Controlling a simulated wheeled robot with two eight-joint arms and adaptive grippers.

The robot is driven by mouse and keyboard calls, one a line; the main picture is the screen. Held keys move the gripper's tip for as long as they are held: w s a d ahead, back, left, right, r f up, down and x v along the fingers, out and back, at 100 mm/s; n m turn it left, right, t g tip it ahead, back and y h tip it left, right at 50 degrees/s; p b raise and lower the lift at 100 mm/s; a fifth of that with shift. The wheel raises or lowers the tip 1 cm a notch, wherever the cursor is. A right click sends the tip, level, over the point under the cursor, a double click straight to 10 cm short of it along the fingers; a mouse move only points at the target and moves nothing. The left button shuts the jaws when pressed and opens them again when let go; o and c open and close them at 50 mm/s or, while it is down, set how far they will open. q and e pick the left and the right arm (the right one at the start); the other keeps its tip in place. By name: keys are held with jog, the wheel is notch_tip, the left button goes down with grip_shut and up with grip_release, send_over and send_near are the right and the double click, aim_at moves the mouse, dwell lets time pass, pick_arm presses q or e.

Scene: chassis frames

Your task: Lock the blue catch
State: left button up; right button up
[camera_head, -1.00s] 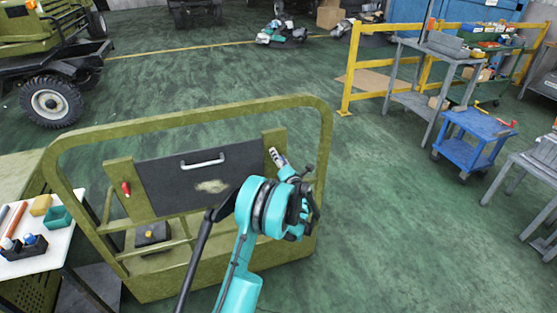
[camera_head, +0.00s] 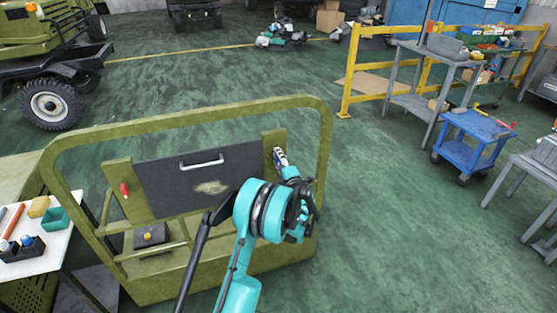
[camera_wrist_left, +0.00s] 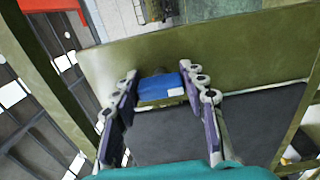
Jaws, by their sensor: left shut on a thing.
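The blue catch (camera_wrist_left: 160,86) shows in the left wrist view, a small blue block on the olive frame beside the dark panel (camera_wrist_left: 165,137). My left gripper (camera_wrist_left: 162,88) has its fingers on either side of the blue catch and is shut on it. In the head view, my left gripper (camera_head: 279,157) is at the right post of the panel and mostly hides the blue catch. The dark panel (camera_head: 165,190) has a white handle (camera_head: 202,161) and a worn patch. A red catch (camera_head: 124,190) sits on the left post. My right gripper is out of view.
An olive tubular frame (camera_head: 180,115) arches around the panel. A white table (camera_head: 50,258) with a green bin (camera_head: 55,219) stands at the left. A blue cart (camera_head: 470,145) and yellow railing (camera_head: 347,75) are at the right. The floor between is clear.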

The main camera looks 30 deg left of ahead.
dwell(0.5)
pick_arm(q)
jog(key=o, duration=0.9)
jog(key=v, duration=1.2)
jog(key=shift+w, duration=0.1)
